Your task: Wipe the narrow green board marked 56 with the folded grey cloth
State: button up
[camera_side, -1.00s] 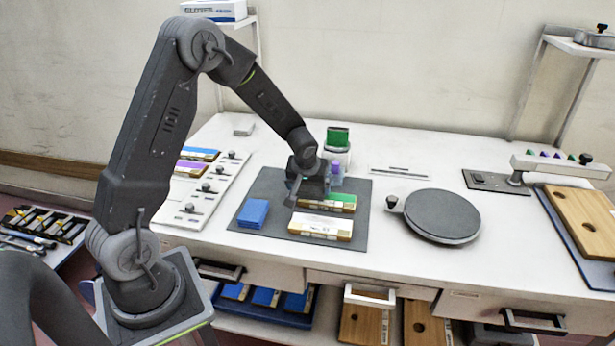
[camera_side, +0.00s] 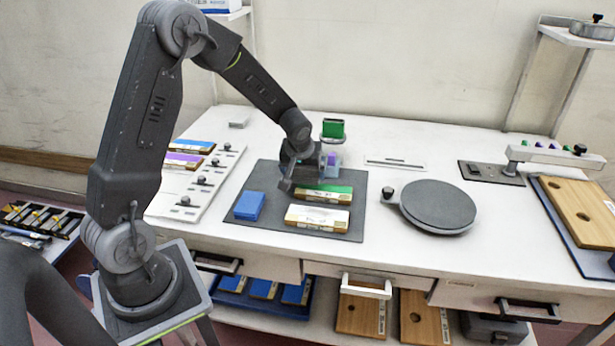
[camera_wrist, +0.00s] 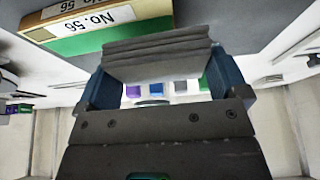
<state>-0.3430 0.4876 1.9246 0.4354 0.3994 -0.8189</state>
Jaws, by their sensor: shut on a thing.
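The narrow green board (camera_side: 335,189) lies on the dark mat (camera_side: 252,234) behind a white-topped board. In the wrist view its green strip (camera_wrist: 110,38) shows at upper left, by a white label reading No. 56. My gripper (camera_side: 287,183) is at the green board's left end, low over the mat. It is shut on the folded grey cloth (camera_wrist: 157,58), which spans between the blue fingers in the wrist view. The cloth looks beside the board there; whether it touches the board or the mat I cannot tell.
The white-topped board (camera_side: 318,217) lies in front of the green one. A blue stack (camera_side: 249,205) is at the mat's left. A green-topped holder (camera_side: 333,130) stands behind my gripper. A round dark plate (camera_side: 438,206) is to the right. The front right tabletop is clear.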

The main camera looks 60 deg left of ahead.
jog(key=shift+r, duration=2.8)
jog(key=shift+s, duration=0.1)
